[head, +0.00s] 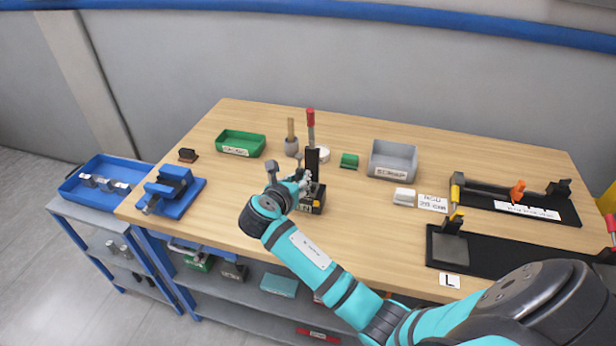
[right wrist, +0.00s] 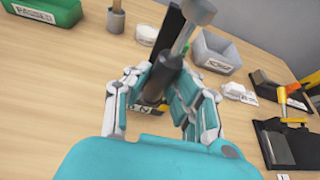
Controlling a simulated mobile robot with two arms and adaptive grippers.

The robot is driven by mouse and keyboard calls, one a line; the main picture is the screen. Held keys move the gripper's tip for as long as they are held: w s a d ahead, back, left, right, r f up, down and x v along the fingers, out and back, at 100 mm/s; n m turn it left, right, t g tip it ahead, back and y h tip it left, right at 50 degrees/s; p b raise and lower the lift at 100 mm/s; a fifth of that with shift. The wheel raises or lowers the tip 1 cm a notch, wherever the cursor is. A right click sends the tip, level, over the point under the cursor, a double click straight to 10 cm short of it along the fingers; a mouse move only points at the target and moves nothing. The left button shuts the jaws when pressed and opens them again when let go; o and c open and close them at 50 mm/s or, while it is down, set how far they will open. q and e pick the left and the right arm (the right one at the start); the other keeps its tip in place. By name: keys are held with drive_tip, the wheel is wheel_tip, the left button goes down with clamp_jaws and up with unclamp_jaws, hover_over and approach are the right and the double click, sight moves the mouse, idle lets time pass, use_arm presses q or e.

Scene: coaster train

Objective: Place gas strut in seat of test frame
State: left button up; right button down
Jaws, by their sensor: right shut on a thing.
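My right gripper (head: 299,183) is shut on a gas strut, with a grey round end (head: 272,166) and a dark body. In the right wrist view the strut (right wrist: 157,82) stands tilted between the fingers of the gripper (right wrist: 165,92), its grey rod and cap pointing up. Right behind it is what looks like the test frame, a black upright (head: 312,162) with a red-tipped lever and a dark, labelled base (head: 316,207). The fingers hide the strut's lower end and the seat, so I cannot tell whether they touch. My left gripper is not in view.
A green tray (head: 241,143), a grey bin (head: 393,161) and a small green block (head: 349,160) stand behind. A blue vise (head: 172,190) is at left. Black clamp boards (head: 480,248) fill the right side. The front-left tabletop is clear.

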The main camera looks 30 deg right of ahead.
drive_tip(key=d, duration=0.1)
drive_tip(key=w+d, duration=0.2)
drive_tip(key=d, duration=0.1)
drive_tip(key=shift+f+p, duration=0.15)
drive_tip(key=shift+p, duration=0.2)
drive_tip(key=shift+w+d+f, duration=0.1)
drive_tip(key=shift+w+d, duration=0.05)
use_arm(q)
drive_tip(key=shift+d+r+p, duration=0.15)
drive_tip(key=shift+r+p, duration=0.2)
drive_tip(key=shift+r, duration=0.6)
use_arm(e)
drive_tip(key=shift+f, duration=1.75)
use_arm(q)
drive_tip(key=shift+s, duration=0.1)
use_arm(e)
drive_tip(key=c, duration=1.2)
unclamp_jaws()
drive_tip(key=shift+f, duration=0.1)
drive_tip(key=shift+o, duration=0.2)
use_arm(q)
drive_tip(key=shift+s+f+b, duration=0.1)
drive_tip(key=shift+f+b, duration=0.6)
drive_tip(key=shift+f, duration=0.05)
use_arm(e)
drive_tip(key=v, duration=1.2)
